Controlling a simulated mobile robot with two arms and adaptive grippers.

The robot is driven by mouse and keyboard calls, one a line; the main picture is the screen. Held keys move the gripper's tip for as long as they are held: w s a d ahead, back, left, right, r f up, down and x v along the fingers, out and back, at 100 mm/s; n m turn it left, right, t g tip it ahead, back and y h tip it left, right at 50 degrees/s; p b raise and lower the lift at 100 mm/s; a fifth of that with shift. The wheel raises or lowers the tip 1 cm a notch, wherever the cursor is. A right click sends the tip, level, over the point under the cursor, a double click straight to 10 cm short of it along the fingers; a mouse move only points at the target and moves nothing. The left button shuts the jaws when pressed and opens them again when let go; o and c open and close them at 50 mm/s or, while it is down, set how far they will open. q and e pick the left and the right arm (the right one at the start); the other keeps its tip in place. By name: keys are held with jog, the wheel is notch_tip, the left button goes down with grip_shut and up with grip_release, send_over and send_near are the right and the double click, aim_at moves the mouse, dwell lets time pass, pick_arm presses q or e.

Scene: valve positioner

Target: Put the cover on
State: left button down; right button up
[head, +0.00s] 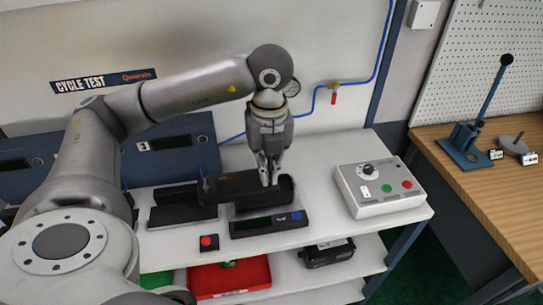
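My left gripper (268,180) points down over the white bench, its fingers close together at the right part of a dark cylindrical housing (242,188). The fingertips overlap the housing in the picture. I cannot tell if they grip it or only stand in front of it. The housing lies on its side above a dark unit with a small display (262,226). A black block (174,196) adjoins it on the left, on a dark base. I cannot tell which dark part is the cover. My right gripper is not in view.
A grey control box (380,187) with a knob and buttons stands to the right on the bench (335,150). A small red-button box (209,242) sits at the front edge. A red tray (228,276) is on the shelf below. A wooden table (475,200) stands far right.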

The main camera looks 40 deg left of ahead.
pick_arm(q)
jog(key=w+a+f+p, duration=0.1)
jog(key=w+f, duration=0.3)
jog(key=w+a+f+p, duration=0.1)
jog(key=w+f+p, duration=0.1)
jog(key=w+f, duration=0.1)
jog(key=w+a+f+p, duration=0.1)
jog(key=w+f+p, duration=0.1)
jog(key=w+f, duration=0.2)
jog(key=shift+w+f, duration=0.3)
jog(key=shift+f, duration=0.4)
jog(key=c, duration=1.6)
grip_release()
jog(key=shift+c, duration=0.2)
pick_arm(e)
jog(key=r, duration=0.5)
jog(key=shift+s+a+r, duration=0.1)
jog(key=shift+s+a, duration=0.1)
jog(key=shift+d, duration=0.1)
